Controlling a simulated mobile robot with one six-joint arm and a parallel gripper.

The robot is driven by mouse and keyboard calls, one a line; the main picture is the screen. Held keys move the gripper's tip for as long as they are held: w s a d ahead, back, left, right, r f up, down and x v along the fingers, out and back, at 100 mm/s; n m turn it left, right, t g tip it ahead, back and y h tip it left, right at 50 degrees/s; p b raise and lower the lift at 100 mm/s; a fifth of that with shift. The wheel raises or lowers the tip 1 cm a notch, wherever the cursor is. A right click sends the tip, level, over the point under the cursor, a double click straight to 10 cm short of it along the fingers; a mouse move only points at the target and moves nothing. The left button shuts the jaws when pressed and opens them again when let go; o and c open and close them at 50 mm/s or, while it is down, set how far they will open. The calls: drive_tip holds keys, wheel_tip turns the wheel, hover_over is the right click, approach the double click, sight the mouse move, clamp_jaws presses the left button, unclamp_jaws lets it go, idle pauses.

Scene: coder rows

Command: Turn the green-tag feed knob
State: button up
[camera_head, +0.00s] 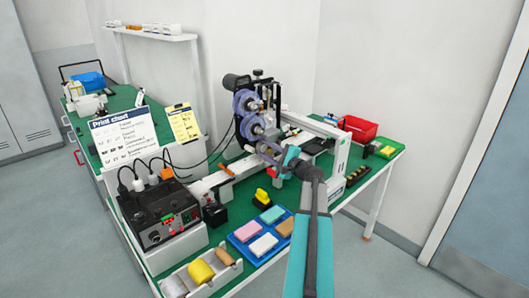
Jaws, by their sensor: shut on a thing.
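The coder (240,82), a dark machine with two purple reels, stands on the green-topped table. My arm reaches in from the bottom, and my gripper (264,147) is at the lower front of the coder, just below the lower reel. It is shut on a small knob there, which the jaws and wrist mostly hide. I cannot make out a green tag or the knob's angle at this size.
A black control box (158,212) with plugs and cables stands at the left. A blue tray (238,247) of coloured blocks and a white tray (196,283) lie in front. A red bin (355,129) stands at the back right. A print chart (124,134) stands behind the box.

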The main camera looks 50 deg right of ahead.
drive_tip(key=shift+d, duration=0.2)
idle(0.3)
drive_tip(key=o, duration=1.1)
drive_tip(key=shift+s, duration=0.1)
drive_tip(key=shift+c, duration=0.2)
drive_tip(key=shift+a, duration=0.1)
drive_tip(key=s+a+b, duration=0.1)
drive_tip(key=s+b, duration=0.1)
drive_tip(key=s, duration=1.1)
drive_tip(key=shift+s+b, duration=0.35)
